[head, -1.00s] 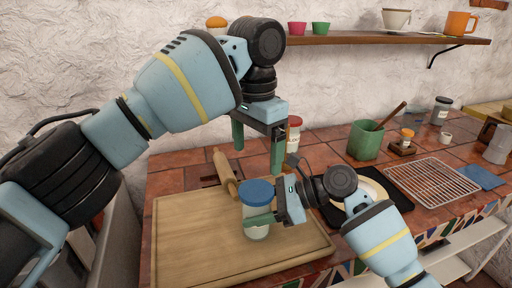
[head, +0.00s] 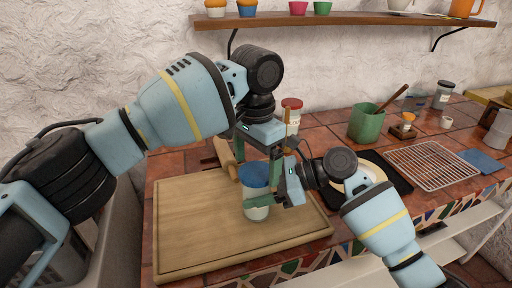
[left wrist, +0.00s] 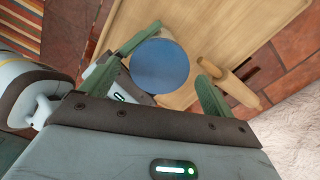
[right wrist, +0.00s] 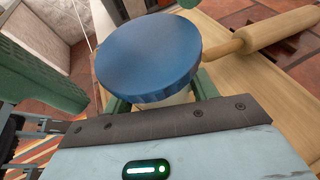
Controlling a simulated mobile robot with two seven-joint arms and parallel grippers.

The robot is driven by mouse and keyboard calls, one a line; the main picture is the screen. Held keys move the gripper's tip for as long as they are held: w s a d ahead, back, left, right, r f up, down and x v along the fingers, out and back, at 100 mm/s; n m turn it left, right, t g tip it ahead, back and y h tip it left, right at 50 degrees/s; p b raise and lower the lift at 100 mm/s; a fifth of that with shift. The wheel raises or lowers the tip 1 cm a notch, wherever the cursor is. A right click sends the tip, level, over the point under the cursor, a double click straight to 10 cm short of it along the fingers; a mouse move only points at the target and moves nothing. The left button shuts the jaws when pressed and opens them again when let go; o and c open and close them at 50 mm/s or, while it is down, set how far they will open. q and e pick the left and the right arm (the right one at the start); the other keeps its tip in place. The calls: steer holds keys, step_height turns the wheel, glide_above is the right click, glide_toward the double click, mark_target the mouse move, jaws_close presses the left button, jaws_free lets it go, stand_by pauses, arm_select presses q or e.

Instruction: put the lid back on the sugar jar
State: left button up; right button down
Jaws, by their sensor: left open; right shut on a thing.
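A clear jar (head: 257,212) with a pale label stands upright over the cutting board, a blue lid (head: 254,174) on its top. The lid looks level in the right wrist view (right wrist: 148,58); whether it is fully seated I cannot tell. My right gripper (head: 262,200) is shut on the jar's body below the lid. My left gripper (head: 257,160) is open just above the jar, pointing down. In the left wrist view its fingers are on both sides of the round lid (left wrist: 160,66), with a visible gap at the right finger.
The wooden cutting board (head: 195,225) lies beneath, with a rolling pin (head: 226,158) behind the jar. A red-lidded jar (head: 291,104) stands behind my left gripper. A green pot (head: 366,122) and wire rack (head: 430,165) are to the right. The board's left part is clear.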

arm_select(q)
steer(key=shift+f, duration=0.3)
steer(key=shift+c, duration=0.5)
steer(key=c, duration=0.9)
steer(key=m, duration=0.8)
steer(key=shift+m, duration=0.3)
steer(key=o, duration=1.1)
steer(key=shift+o, duration=0.2)
step_height(320, 180, up, 12)
